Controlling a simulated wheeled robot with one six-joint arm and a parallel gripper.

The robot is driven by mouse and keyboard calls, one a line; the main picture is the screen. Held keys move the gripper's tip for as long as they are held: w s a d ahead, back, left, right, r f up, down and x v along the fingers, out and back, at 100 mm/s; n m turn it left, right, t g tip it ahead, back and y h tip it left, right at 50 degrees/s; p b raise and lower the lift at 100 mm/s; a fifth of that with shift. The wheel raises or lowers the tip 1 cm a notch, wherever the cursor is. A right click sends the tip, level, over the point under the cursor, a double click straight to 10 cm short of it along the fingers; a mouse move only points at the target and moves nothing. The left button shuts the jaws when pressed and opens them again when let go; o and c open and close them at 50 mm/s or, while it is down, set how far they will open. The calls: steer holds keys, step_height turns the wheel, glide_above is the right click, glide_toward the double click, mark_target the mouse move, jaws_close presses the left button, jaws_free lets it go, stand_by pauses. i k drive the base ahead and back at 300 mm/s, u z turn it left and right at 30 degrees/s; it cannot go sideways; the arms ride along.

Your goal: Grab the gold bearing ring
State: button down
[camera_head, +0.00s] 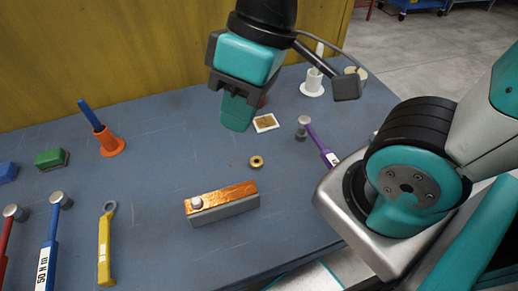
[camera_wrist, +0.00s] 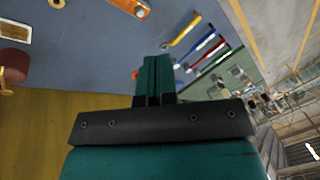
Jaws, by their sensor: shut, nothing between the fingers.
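The gold bearing ring (camera_head: 257,161) lies flat on the blue-grey tabletop near the middle, with nothing touching it. In the wrist view a small part of the gold ring (camera_wrist: 58,3) shows at the top edge. My gripper (camera_head: 237,122) is above the table, up and left of the ring in the head view, with its teal fingers pointing down. In the wrist view my fingers (camera_wrist: 154,62) are together with nothing between them.
A grey block with a copper top (camera_head: 228,199) lies in front of the ring. A white-framed square (camera_head: 265,123) lies behind it. A purple hammer (camera_head: 319,143) is to the right. A yellow wrench (camera_head: 105,243), an orange holder (camera_head: 110,144) and a green block (camera_head: 50,158) are at left.

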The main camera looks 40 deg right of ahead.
mark_target(257, 162)
steer(key=k, duration=1.65)
steer(key=u, duration=1.15)
steer(key=i, duration=2.45)
steer(key=z, duration=2.45)
